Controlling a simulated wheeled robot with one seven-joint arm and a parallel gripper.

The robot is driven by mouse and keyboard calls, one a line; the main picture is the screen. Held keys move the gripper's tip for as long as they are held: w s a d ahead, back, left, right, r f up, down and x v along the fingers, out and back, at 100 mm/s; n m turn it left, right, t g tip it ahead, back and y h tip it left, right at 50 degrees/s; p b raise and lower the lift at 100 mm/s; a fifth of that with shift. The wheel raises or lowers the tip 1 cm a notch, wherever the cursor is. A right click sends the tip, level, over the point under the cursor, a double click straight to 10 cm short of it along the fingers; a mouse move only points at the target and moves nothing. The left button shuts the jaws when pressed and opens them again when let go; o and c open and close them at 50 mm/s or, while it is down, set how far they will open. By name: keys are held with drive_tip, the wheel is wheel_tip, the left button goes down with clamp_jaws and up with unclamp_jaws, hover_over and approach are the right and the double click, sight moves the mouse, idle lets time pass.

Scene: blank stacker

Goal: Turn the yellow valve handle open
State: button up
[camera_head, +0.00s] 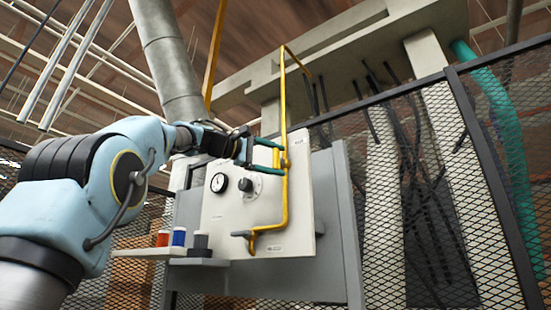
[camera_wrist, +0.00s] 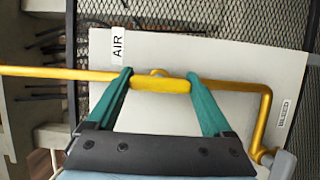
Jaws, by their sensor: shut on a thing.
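The yellow valve handle (camera_wrist: 160,86) is a short, thick bar on the yellow pipe (camera_wrist: 58,73). In the wrist view it lies nearly in line with the pipe. My gripper (camera_wrist: 160,80) has two green fingers, one at each end of the handle, and is shut on it lengthwise. In the head view my gripper (camera_head: 268,157) reaches the pipe from the left, at the upper part of the white panel (camera_head: 292,222). The handle is small there and partly hidden by the fingers.
A small shelf (camera_head: 150,252) with red, blue and grey containers juts out at lower left. Mesh fencing (camera_head: 440,180) stands on the right. An "AIR" label (camera_wrist: 118,45) is beside the pipe.

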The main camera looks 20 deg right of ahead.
drive_tip(key=shift+f, duration=0.1)
idle(0.3)
drive_tip(key=o, duration=1.1)
drive_tip(key=shift+o, duration=0.2)
drive_tip(key=s+a+b, duration=0.1)
drive_tip(key=a+b, duration=0.3)
drive_tip(key=a, duration=0.6)
drive_tip(key=shift+s+a, duration=0.15)
drive_tip(key=shift+a, duration=0.2)
